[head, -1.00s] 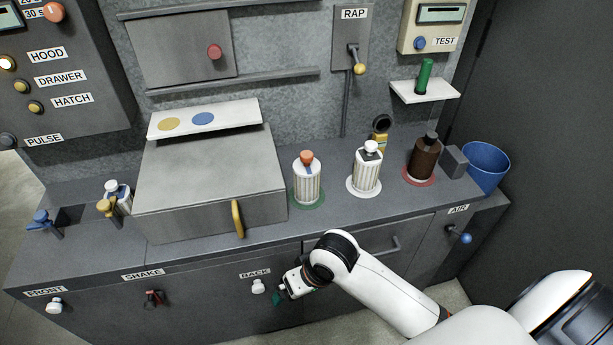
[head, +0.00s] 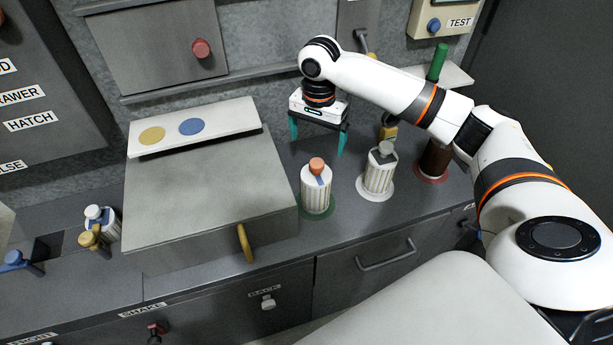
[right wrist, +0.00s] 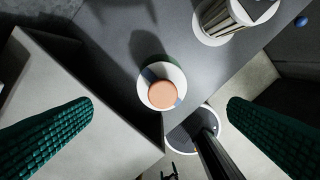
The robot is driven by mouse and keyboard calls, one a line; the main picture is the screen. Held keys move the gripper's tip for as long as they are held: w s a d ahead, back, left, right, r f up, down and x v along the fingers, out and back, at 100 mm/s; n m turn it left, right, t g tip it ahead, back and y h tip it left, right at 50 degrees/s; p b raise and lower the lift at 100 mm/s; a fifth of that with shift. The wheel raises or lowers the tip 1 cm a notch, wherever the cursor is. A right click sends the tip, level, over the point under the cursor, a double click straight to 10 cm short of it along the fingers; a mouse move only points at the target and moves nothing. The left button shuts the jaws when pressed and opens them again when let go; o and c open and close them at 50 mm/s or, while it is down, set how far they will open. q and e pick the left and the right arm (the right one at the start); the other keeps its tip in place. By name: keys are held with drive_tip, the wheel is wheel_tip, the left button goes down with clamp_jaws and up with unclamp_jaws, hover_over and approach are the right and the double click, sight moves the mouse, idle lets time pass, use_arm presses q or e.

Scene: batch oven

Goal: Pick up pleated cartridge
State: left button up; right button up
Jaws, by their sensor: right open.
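A white pleated cartridge (head: 316,192) with an orange cap and a blue band stands upright on a green round mat (head: 330,210) on the counter. In the right wrist view it is seen from above, with its orange cap (right wrist: 162,94) between the two fingers. A second pleated cartridge (head: 378,173) with a grey cap stands on a white mat to its right. My right gripper (head: 317,143) is open and empty, fingers pointing down, above and behind the orange-capped cartridge and apart from it. My left gripper is not in view.
A grey box with a yellow handle (head: 245,243) stands close left of the cartridge. A brown bottle (head: 434,160) on a red mat stands at right, partly hidden by my arm. Another white-capped container (head: 103,220) stands far left.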

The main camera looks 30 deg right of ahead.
sight(317, 163)
drive_tip(key=f, duration=0.1)
drive_tip(key=s+f, duration=0.1)
drive_tip(key=f, duration=0.1)
drive_tip(key=f+p, duration=0.1)
drive_tip(key=shift+s+f, duration=0.35)
drive_tip(key=shift+w+a+f+p, duration=0.1)
drive_tip(key=shift+w+f+p, duration=0.2)
drive_tip(key=shift+f, duration=0.3)
drive_tip(key=shift+w+f+p, duration=0.2)
drive_tip(key=shift+f+p, duration=0.1)
drive_tip(key=shift+f, duration=0.3)
wheel_tip(317, 163, down, 2)
drive_tip(key=shift+f+p, duration=0.2)
drive_tip(key=shift+p, duration=0.15)
drive_tip(key=shift+f, duration=0.4)
drive_tip(key=shift+w+f, duration=0.1)
drive_tip(key=shift+f, duration=0.1)
drive_tip(key=c, duration=1.7)
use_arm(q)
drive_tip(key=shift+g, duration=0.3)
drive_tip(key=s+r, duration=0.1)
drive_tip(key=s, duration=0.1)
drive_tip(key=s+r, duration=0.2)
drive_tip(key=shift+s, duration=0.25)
use_arm(e)
drive_tip(key=shift+r, duration=0.15)
